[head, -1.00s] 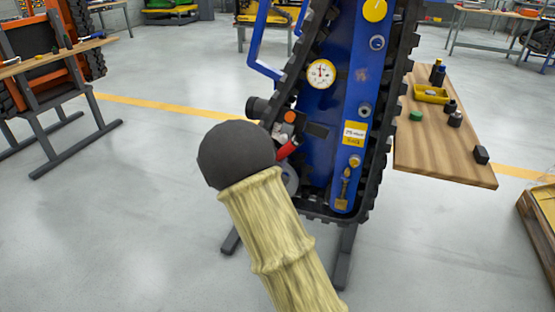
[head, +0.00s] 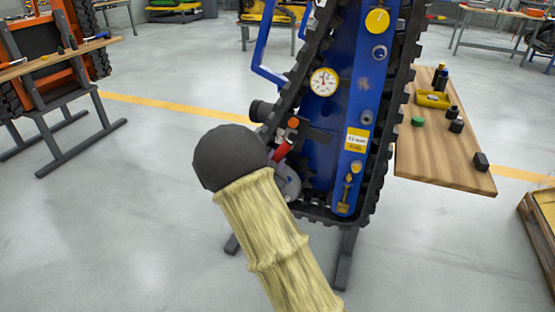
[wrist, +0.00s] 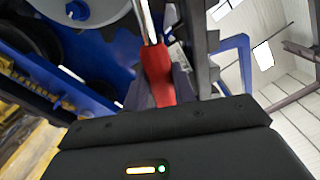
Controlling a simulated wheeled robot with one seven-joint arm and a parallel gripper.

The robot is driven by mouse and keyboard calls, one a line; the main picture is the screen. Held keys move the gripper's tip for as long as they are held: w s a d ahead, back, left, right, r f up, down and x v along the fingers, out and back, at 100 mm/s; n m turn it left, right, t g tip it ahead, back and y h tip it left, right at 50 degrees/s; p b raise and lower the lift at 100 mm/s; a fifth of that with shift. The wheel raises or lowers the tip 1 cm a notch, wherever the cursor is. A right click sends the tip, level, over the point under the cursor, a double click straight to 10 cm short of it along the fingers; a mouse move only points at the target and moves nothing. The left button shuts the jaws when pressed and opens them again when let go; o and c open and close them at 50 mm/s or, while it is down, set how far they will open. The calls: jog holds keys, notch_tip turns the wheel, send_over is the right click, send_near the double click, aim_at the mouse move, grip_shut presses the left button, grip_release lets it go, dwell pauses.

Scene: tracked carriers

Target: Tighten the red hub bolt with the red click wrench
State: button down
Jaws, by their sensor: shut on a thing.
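The red click wrench (wrist: 157,75) has a red handle and a bright metal shaft that runs up out of the wrist view. My gripper (wrist: 168,92) is shut around its red handle. In the head view, a short piece of the red wrench handle (head: 283,152) shows just beyond my dark round wrist, low on the left side of the blue tracked carrier (head: 335,105). A grey hub disc (wrist: 82,10) is at the top left of the wrist view. The red hub bolt is not clearly visible, and the wrench's working end is out of sight.
A dark track (head: 402,85) with lugs edges the carrier, which stands on dark legs. A wooden bench (head: 425,155) with a yellow tray and small containers is at its right. An orange machine (head: 35,65) stands far left. The floor at left is open.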

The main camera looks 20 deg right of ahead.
jog(key=shift+w+a+r, duration=0.1)
jog(key=shift+a, duration=0.05)
dwell(0.3)
jog(key=shift+w+a+r+n+p, duration=0.2)
jog(key=shift+r+n+p, duration=0.1)
jog(key=shift+p, duration=0.3)
jog(key=shift+w+a+n+p, duration=0.15)
jog(key=shift+a+n+p, duration=0.15)
jog(key=shift+n+p, duration=0.15)
jog(key=shift+r, duration=0.1)
jog(key=shift+w+a+r+n+p, duration=0.15)
jog(key=shift+w+a+n+p, duration=0.35)
jog(key=shift+p, duration=0.5)
jog(key=shift+s, duration=0.1)
jog(key=shift+a+r, duration=0.1)
